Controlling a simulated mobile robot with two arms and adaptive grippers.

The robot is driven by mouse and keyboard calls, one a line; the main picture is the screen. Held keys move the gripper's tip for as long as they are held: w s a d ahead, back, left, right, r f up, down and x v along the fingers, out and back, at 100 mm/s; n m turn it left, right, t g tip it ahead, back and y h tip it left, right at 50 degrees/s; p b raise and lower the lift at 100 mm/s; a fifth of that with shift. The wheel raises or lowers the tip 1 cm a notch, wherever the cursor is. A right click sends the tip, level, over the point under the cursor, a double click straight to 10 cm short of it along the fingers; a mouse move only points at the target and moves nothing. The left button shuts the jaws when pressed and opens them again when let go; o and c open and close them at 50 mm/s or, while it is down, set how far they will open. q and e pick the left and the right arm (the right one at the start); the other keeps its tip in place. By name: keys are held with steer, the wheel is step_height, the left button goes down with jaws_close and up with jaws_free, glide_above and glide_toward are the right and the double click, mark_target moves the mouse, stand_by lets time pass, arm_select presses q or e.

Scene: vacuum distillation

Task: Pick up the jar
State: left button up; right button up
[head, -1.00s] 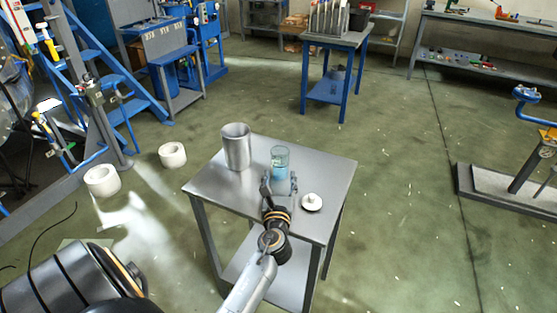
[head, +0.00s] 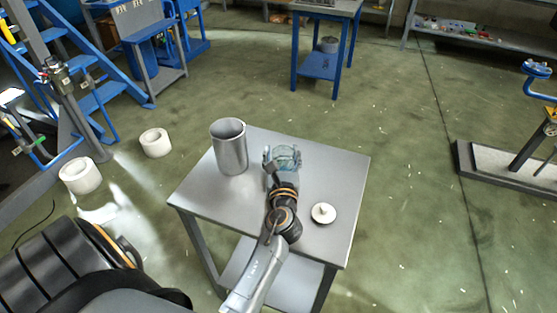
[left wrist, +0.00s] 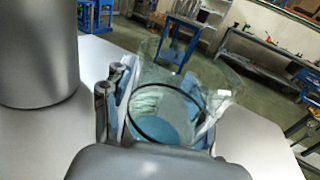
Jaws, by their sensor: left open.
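A clear glass jar (head: 288,154) with blue liquid in the bottom stands on a small metal table (head: 338,180). My left gripper (head: 282,158) is open, with its fingers on either side of the jar. In the left wrist view the jar (left wrist: 165,108) is between the two fingers, its wide mouth tilted toward the camera by the viewing angle. I cannot tell whether either finger touches the glass. The gripper body hides the jar's lower near side. My right gripper is in neither current view.
A tall metal cylinder (head: 230,148) stands left of the jar, close to the left finger, and fills the upper left of the wrist view. A round white lid with a knob (head: 323,213) lies to the right. The table's right side is mostly clear.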

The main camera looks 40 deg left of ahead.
arm_select(q)
steer(key=shift+r, duration=0.1)
steer(key=shift+s+d+r, duration=0.15)
steer(key=shift+s+d, duration=0.05)
steer(key=shift+d, duration=0.05)
steer(key=shift+s+d, duration=0.1)
steer(key=shift+d, duration=0.05)
steer(key=c, duration=1)
steer(key=shift+c, duration=0.5)
jaws_close()
arm_select(e)
steer(key=shift+w+a, duration=0.25)
steer(key=shift+d, duration=0.3)
